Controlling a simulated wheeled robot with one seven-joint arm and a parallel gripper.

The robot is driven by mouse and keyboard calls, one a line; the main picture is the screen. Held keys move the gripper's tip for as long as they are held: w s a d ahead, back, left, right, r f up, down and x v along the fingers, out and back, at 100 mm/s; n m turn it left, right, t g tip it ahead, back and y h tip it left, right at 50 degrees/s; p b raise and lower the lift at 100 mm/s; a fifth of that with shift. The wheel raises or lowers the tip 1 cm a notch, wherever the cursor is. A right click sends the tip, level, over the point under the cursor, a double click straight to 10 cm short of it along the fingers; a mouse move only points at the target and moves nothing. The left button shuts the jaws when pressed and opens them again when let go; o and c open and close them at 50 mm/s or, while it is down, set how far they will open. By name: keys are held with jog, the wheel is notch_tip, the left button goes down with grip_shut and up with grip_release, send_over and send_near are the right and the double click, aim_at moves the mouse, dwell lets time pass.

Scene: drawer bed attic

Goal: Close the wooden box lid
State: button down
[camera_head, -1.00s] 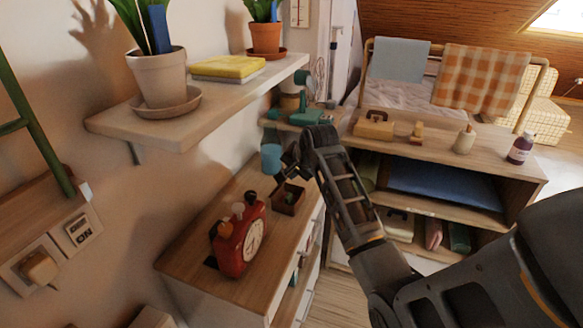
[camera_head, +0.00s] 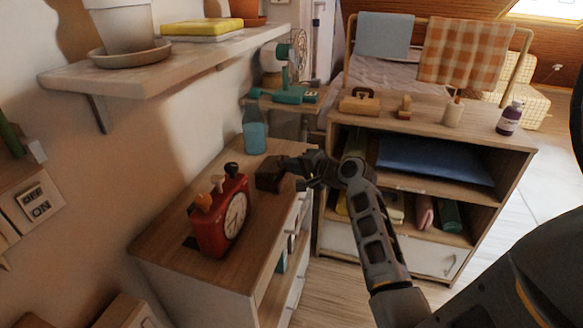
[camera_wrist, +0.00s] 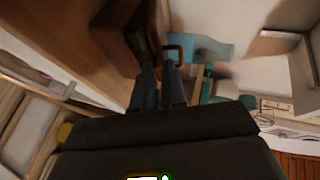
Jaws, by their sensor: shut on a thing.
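The dark brown wooden box (camera_head: 268,176) stands on the top of the drawer cabinet, right of the red clock. My gripper (camera_head: 303,166) is at the box's right side, low over the cabinet's edge. In the wrist view my gripper's fingers (camera_wrist: 160,85) are close together, with a small dark loop-shaped handle (camera_wrist: 174,48) at their tips. The box (camera_wrist: 122,30) shows dark beside them. My gripper is shut on this handle, which seems to belong to the lid. The lid's exact angle and the box's inside cannot be made out.
A red clock (camera_head: 217,217) stands left of the box on the cabinet (camera_head: 160,251). A blue container (camera_head: 254,135) stands behind the box. A shelf (camera_head: 130,70) with pots juts out above left. A shelf unit (camera_head: 490,155) stands to the right.

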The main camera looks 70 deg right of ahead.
jog(key=shift+s+f, duration=0.1)
jog(key=shift+f, duration=0.4)
jog(key=c, duration=1.3)
grip_release()
jog(key=shift+r, duration=0.1)
jog(key=shift+v, duration=3.9)
jog(key=shift+o, duration=0.4)
